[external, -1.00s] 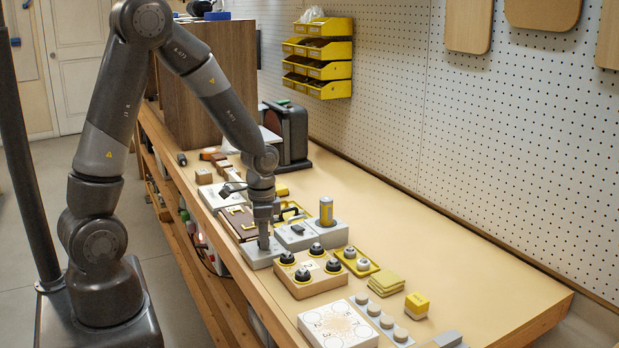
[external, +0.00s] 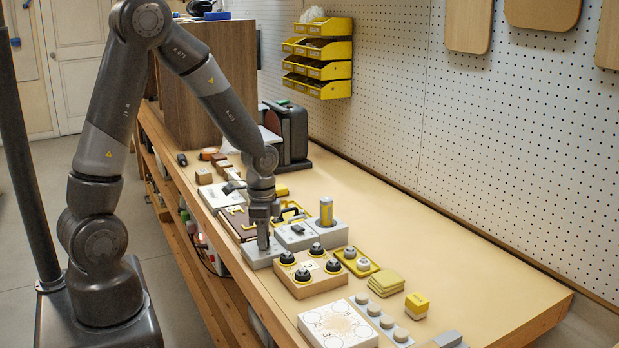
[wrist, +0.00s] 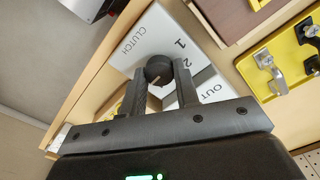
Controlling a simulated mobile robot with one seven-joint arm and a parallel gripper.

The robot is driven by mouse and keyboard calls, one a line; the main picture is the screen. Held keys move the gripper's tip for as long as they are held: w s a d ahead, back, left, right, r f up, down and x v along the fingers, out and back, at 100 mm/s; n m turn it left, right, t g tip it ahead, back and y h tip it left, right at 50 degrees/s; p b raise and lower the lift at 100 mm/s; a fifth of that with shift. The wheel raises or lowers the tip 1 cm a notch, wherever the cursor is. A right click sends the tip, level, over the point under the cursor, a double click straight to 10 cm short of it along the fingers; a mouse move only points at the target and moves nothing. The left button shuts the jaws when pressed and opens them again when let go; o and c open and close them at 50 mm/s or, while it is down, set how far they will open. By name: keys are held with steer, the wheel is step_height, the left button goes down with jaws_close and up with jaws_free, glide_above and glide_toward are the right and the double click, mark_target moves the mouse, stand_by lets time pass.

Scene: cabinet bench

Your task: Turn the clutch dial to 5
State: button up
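The clutch dial (wrist: 158,71) is a dark round knob on a white-grey box (wrist: 150,35), seen in the wrist view. The box face reads CLUTCH, 1, 2 and OUT; other marks are hidden behind my fingers. A small light mark shows on the knob, but I cannot tell which number it points to. My gripper (wrist: 159,73) has one finger on each side of the knob, close against it. In the external view my gripper (external: 263,240) points straight down onto the grey box (external: 257,259), and the dial is hidden by it.
A wooden block with several black knobs (external: 308,278) stands just in front of the box. A brown panel (external: 238,224) lies behind. The right side of the bench (external: 430,240) is clear.

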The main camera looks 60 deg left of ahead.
steer(key=o, duration=0.5)
steer(key=shift+c, duration=0.2)
step_height(320, 180, up, 11)
stand_by(0.3)
steer(key=shift+f, duration=0.1)
steer(key=s+d+r+n+t, duration=0.2)
steer(key=s+d+r+n, duration=0.1)
steer(key=s+r, duration=0.4)
steer(key=s+d+r+n+t, duration=0.3)
steer(key=s+r, duration=0.4)
steer(key=s, duration=0.1)
steer(key=shift+s+d+r+t, duration=0.15)
steer(key=shift+d+r+t, duration=0.1)
steer(key=shift+d+t, duration=0.1)
